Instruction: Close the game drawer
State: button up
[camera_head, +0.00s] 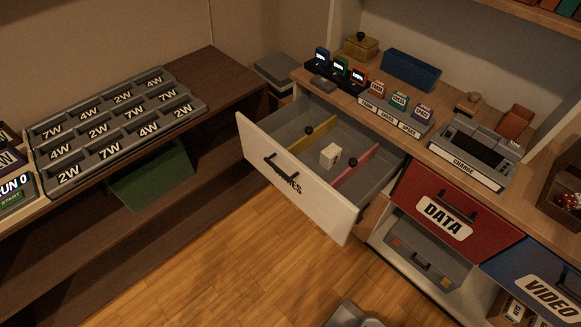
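The game drawer (297,190) stands pulled far out of the cabinet, at the middle of the head view. Its white front has a dark handle (283,173) that partly covers a label ending in "MES". Inside the grey drawer are a yellow divider (312,132) and a pink divider (356,166), each with a black knob. A small pale block (330,155) sits between them. My gripper is not visible. A grey shape at the bottom edge is cut off, and I cannot tell what it is.
A red DATA drawer (480,240) and a blue VIDEO drawer (515,272) are right of the open drawer. The cabinet top holds small consoles, cartridges and a CHARGE dock (437,163). A dark shelf (215,68) with a slotted tray (192,112) stands left. Wooden floor (225,262) lies clear in front.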

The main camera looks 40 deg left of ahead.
aim_at(300, 177)
jog(key=u, duration=0.25)
jog(key=i, duration=0.2)
jog(key=u, duration=3.05)
jog(key=k, duration=0.5)
jog(key=z, duration=0.9)
jog(key=i, duration=0.6)
jog(key=z, duration=0.05)
